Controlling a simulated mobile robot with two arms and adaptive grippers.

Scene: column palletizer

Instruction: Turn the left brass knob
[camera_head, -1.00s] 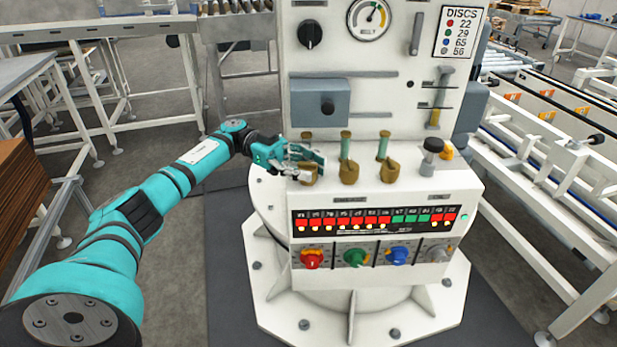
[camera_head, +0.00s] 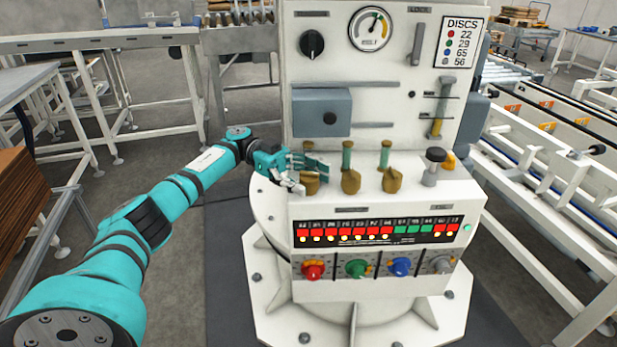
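Three brass knobs stand in a row on the white ledge of the machine. The left brass knob (camera_head: 310,184) is partly covered by my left gripper (camera_head: 305,173). The middle brass knob (camera_head: 351,182) and the right brass knob (camera_head: 392,180) are in clear view. My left gripper reaches in from the left. Its fingers are spread, one behind the left knob and one at its front left side. I cannot tell whether either finger touches the knob. My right gripper is not in view.
A black-topped lever (camera_head: 434,163) stands right of the knobs. A grey-blue box (camera_head: 321,112) juts from the panel above them. Below the ledge are a lit indicator strip (camera_head: 376,233) and coloured dials, including a red one (camera_head: 313,269).

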